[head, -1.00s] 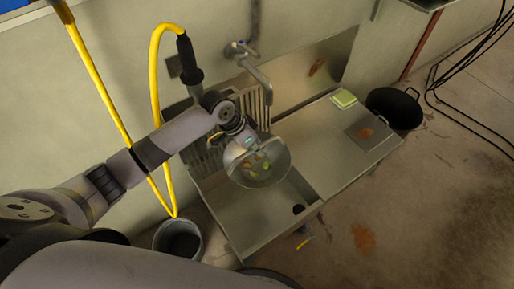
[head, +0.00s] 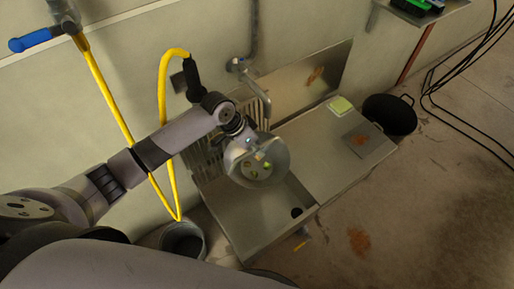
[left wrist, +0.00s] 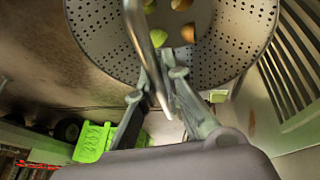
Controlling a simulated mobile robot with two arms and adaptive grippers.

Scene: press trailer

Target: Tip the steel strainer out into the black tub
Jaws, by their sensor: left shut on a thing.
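The steel strainer (head: 278,168) is a round perforated bowl with a few green and brownish scraps (head: 253,174) in it. It hangs above the sink basin. My left gripper (head: 247,143) is shut on its handle at the wall side. In the left wrist view the perforated bowl (left wrist: 232,50) fills the top, and the fingers of the gripper (left wrist: 160,88) close on the metal handle. The black tub (head: 390,114), with loop handles, stands on the floor beyond the sink unit's right end, well away from the strainer. My right gripper is not in view.
The steel sink unit (head: 315,160) has a drainboard with a yellow-green sponge (head: 341,105). A tap (head: 254,85) rises behind the basin. A yellow hose (head: 110,120) hangs near my left arm. A grey bucket (head: 183,240) stands on the floor at left. Floor is open on the right.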

